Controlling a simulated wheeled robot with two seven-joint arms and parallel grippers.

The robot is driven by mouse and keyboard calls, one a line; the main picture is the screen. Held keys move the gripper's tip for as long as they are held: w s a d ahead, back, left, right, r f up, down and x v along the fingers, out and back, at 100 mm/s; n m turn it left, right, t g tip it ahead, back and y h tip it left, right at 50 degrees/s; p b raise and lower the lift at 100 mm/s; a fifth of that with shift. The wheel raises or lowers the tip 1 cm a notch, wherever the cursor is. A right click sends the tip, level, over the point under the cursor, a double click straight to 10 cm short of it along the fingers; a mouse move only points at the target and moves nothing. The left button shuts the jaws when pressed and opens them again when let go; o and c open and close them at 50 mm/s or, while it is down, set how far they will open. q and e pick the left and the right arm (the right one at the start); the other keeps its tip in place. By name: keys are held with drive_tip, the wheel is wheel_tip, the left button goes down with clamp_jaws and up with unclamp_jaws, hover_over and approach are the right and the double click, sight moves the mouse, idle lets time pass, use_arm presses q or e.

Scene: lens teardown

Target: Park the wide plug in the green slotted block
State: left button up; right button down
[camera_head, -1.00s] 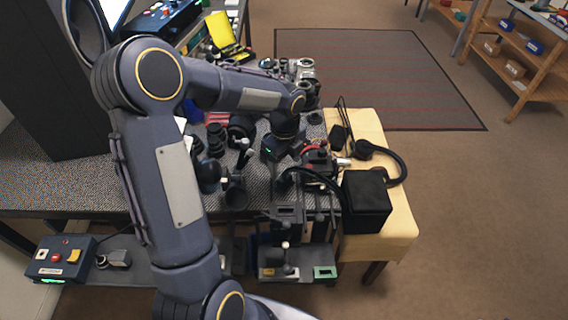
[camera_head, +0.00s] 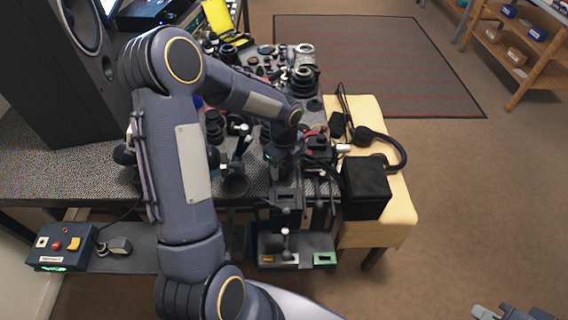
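The green slotted block (camera_head: 324,258) is small and sits at the right front of a grey tray below the table's front edge. Its slot is too small to make out. A yellow block (camera_head: 267,259) sits at the tray's left, with a small pale-topped piece (camera_head: 287,254) beside it. I cannot tell which piece is the wide plug. My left gripper (camera_head: 281,172) points down over the table's front edge, behind and above the tray; its fingers are dark and unclear against the clutter. My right gripper (camera_head: 487,312) just shows at the bottom right edge, far from the tray.
A black box (camera_head: 366,189) and headphones (camera_head: 392,150) lie on the yellow-topped stand (camera_head: 398,224) at the right. Lens parts crowd the table behind my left gripper. A blue button box (camera_head: 60,246) stands at lower left. The floor at right is open.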

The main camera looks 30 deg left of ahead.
use_arm(q)
drive_tip(key=c, duration=0.8)
drive_tip(key=shift+r+p, duration=0.75)
drive_tip(key=shift+r, duration=0.15)
idle(0.5)
drive_tip(key=shift+r+p, duration=1.8)
drive_tip(key=shift+r, duration=0.4)
